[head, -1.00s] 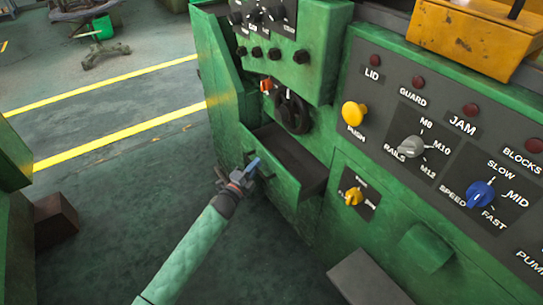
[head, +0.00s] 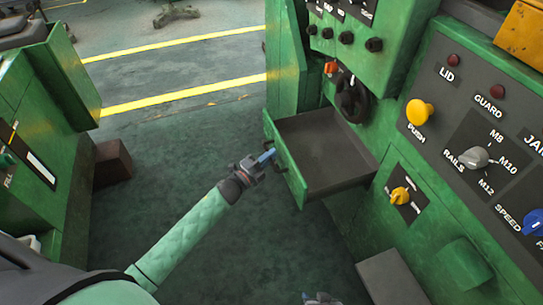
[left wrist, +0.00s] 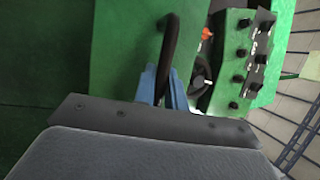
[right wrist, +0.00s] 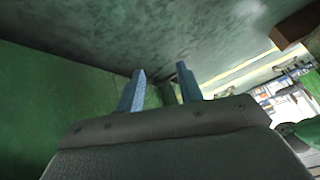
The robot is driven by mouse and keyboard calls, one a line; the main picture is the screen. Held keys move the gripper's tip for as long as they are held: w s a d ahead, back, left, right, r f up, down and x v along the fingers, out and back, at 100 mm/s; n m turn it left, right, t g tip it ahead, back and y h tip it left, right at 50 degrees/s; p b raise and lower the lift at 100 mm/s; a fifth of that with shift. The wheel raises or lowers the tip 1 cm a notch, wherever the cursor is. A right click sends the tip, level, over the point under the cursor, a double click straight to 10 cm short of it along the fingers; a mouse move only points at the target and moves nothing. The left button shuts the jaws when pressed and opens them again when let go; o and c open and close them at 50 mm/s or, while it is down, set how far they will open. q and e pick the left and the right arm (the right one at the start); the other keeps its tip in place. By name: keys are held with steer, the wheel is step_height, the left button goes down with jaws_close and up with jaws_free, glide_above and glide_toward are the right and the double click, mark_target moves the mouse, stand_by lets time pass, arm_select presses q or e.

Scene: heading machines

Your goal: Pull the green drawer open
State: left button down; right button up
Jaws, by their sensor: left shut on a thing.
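The green drawer (head: 291,172) stands well out of the green machine, its empty grey tray showing. My left gripper (head: 265,158) is at the drawer's front, by the dark handle. In the left wrist view, the blue fingers of my left gripper (left wrist: 163,88) are shut on the dark handle (left wrist: 168,45), with the green drawer front behind it. My right gripper is a small piece at the bottom edge of the head view (head: 321,298). In the right wrist view, the fingers of my right gripper (right wrist: 160,90) are apart with nothing visible between them.
The machine's panel with a yellow push knob (head: 419,111), a grey rails knob (head: 474,158) and a small yellow knob (head: 400,195) is right of the drawer. A grey box-like surface (head: 390,279) juts out below. Open floor (head: 180,165) lies left of the drawer.

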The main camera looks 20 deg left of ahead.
arm_select(q)
steer(key=c, duration=1.5)
jaws_free()
steer(key=shift+o, duration=0.2)
